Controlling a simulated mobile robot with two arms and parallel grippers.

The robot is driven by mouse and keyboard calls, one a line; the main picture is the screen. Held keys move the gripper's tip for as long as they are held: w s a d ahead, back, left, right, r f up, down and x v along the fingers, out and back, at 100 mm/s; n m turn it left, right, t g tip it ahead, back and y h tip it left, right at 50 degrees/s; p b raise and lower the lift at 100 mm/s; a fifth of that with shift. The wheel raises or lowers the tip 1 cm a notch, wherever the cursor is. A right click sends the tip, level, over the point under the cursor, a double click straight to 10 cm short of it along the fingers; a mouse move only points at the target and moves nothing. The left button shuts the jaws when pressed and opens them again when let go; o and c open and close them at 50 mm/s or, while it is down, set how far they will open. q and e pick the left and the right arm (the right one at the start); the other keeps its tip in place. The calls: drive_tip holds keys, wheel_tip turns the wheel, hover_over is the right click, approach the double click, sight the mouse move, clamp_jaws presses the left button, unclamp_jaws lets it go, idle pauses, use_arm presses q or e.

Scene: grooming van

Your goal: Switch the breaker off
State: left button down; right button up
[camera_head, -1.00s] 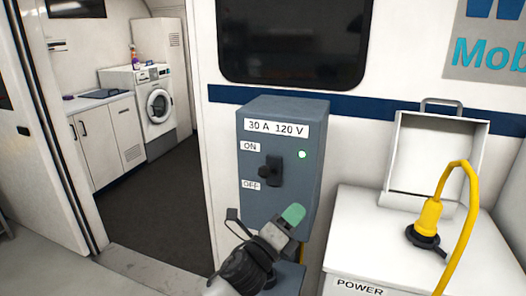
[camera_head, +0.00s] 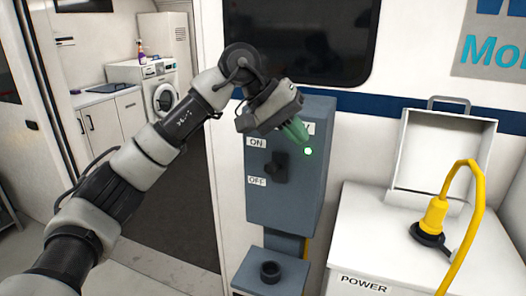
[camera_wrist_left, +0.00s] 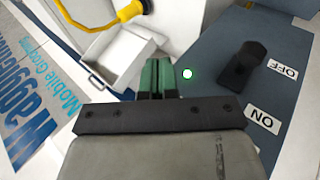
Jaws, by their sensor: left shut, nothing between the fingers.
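The grey breaker box (camera_head: 262,215) stands against the white van wall, with ON and OFF labels on its front. Its black breaker handle (camera_head: 275,168) sits between the two labels, nearer ON in height at its top. A green light (camera_head: 308,151) glows to the right of it. In the left wrist view the handle (camera_wrist_left: 242,64) and the lit lamp (camera_wrist_left: 187,73) show right of the fingers. My left gripper (camera_head: 300,135) is shut and empty, its green fingers in front of the box's upper part, above the handle and apart from it. My right gripper is not in view.
A yellow plug and cable (camera_head: 432,215) rest on a white cabinet marked POWER (camera_head: 365,250), right of the box. An open white flap box (camera_head: 443,150) stands behind it. A grey stand with a black socket (camera_head: 270,270) is below the breaker. A doorway opens at left.

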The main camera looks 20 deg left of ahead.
use_arm(q)
drive_tip(key=s+a+r+m+y, duration=0.1)
drive_tip(key=a+r+y, duration=0.4)
drive_tip(key=a, duration=0.6)
wheel_tip(320, 180, up, 2)
drive_tip(key=shift+a+r+t+y, duration=0.1)
drive_tip(key=shift+a+t+y, duration=0.2)
drive_tip(key=shift+y, duration=0.1)
drive_tip(key=shift+s, duration=0.1)
drive_tip(key=p, duration=0.1)
approach(275, 168)
drive_tip(key=w+a+f, duration=0.3)
drive_tip(key=shift+s+d+f+p, duration=0.1)
drive_tip(key=shift+d+f+p, duration=0.1)
drive_tip(key=shift+d+f, duration=0.3)
drive_tip(key=shift+d+f+p, duration=0.15)
drive_tip(key=shift+d+f, duration=0.1)
drive_tip(key=shift+f, duration=0.4)
drive_tip(key=shift+s+d+f+p, duration=0.1)
drive_tip(key=shift+d+f+p, duration=0.1)
drive_tip(key=shift+d+f, duration=0.3)
drive_tip(key=shift+a, duration=0.15)
